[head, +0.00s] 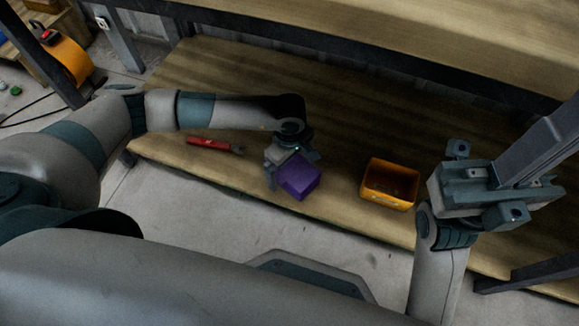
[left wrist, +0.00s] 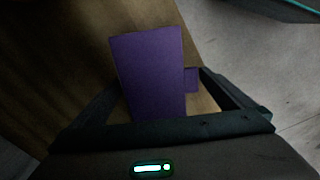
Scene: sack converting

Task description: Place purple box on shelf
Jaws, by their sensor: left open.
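A small purple box (head: 299,177) is near the front edge of the lower wooden shelf board (head: 235,85). I cannot tell whether it rests on the board or sits just above it. My left gripper (head: 292,168) is open around the box. In the left wrist view the purple box (left wrist: 150,75) lies between the two spread fingers, with a small purple piece at its right side; finger contact is unclear. An upper wooden shelf board (head: 430,30) runs along the top. My right gripper (head: 482,183) is at the right, its fingers apart and empty.
An orange open bin (head: 390,184) stands on the lower board right of the box. A red-handled tool (head: 214,145) lies left of it. A dark post (head: 540,148) stands close to my right gripper. The board behind the box is clear.

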